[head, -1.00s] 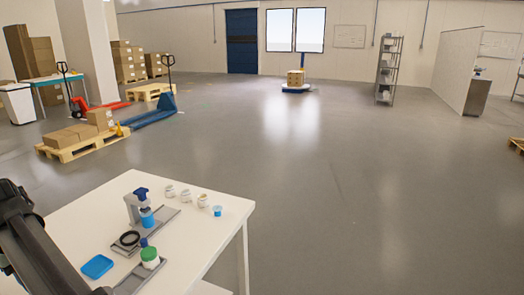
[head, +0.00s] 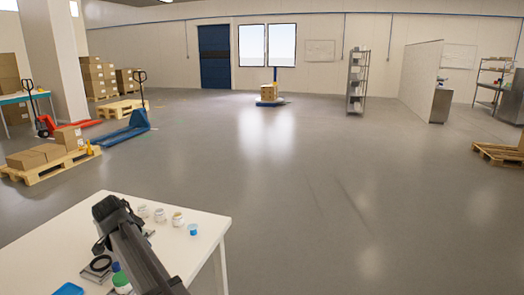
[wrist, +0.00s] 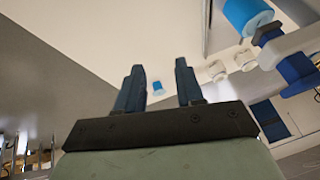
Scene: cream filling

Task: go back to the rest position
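My gripper (wrist: 158,86) shows in the wrist view with its two dark fingers apart and nothing held between them. A small blue cup (wrist: 158,88) appears in the gap, well beyond the fingertips. In the head view my dark arm reaches over the white table (head: 205,217) and its fingers cannot be made out. The arm hides most of the filling device, whose blue and grey parts (wrist: 297,72) show at the right of the wrist view, near a blue cylinder (wrist: 247,14).
On the table stand several small white jars (head: 160,215), the blue cup (head: 193,229), a green-lidded jar (head: 121,282), a blue tray (head: 68,289) and a black ring (head: 99,264). Pallets with boxes (head: 50,165) stand at the left. The floor right of the table is clear.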

